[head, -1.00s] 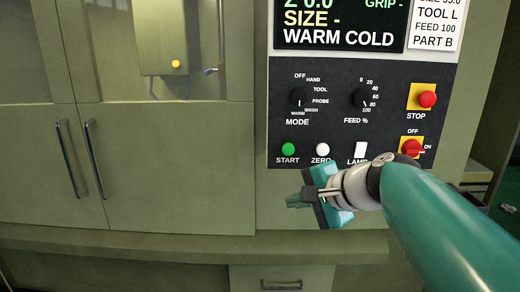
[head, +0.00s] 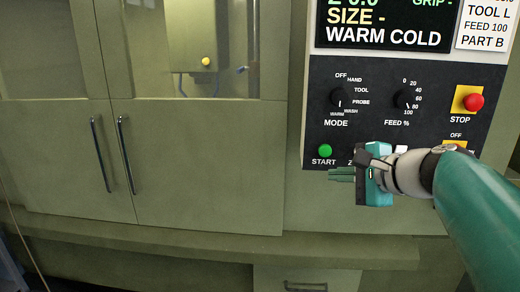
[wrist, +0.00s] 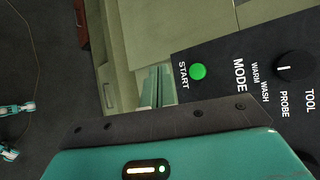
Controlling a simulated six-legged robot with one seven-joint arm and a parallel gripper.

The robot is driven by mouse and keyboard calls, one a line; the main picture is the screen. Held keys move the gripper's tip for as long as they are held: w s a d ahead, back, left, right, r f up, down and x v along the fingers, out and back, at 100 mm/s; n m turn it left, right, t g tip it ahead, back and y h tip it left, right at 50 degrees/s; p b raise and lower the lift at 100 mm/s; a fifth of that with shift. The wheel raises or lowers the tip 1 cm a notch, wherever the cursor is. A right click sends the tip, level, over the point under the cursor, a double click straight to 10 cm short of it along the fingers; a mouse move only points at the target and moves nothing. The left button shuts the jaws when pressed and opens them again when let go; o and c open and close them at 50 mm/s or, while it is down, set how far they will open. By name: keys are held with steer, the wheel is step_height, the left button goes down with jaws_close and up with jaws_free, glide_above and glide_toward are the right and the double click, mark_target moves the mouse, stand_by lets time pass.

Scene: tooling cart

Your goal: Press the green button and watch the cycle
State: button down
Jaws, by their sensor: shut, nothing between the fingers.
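The green START button (head: 325,151) sits at the lower left of the black control panel (head: 360,85). It also shows in the wrist view (wrist: 198,71), beside the word START. My gripper (head: 332,174) is shut and empty, its fingers pointing left just below the START label in the head view. In the wrist view the fingers (wrist: 157,88) show just left of the START label. I see no contact with the button. The screen (head: 385,25) above the panel reads SIZE - and WARM COLD. My gripper and arm hide the lower right of the panel.
The MODE knob (head: 337,97) and FEED % knob (head: 404,98) are above the button. The red STOP button (head: 474,102) is on the right. Cabinet doors with handles (head: 126,156) are on the left. A ledge (head: 220,246) runs below.

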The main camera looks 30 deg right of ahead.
mark_target(323, 154)
steer(key=shift+w+d, duration=0.8)
steer(key=shift+w, duration=0.4)
steer(key=shift+w+d, duration=0.75)
steer(key=shift+w, duration=0.5)
steer(key=shift+w+d, duration=0.8)
steer(key=shift+w, duration=0.4)
steer(key=shift+w+d, duration=0.1)
steer(key=shift+w, duration=0.05)
steer(key=shift+w+d, duration=0.15)
steer(key=shift+w, duration=0.05)
steer(key=shift+w+d, duration=0.4)
steer(key=shift+w, duration=0.15)
stand_by(0.6)
steer(key=shift+s+a, duration=0.55)
steer(key=shift+s, duration=0.25)
steer(key=shift+s+a, duration=0.75)
steer(key=shift+s, duration=0.3)
steer(key=shift+s+a, duration=0.7)
steer(key=shift+s, duration=0.35)
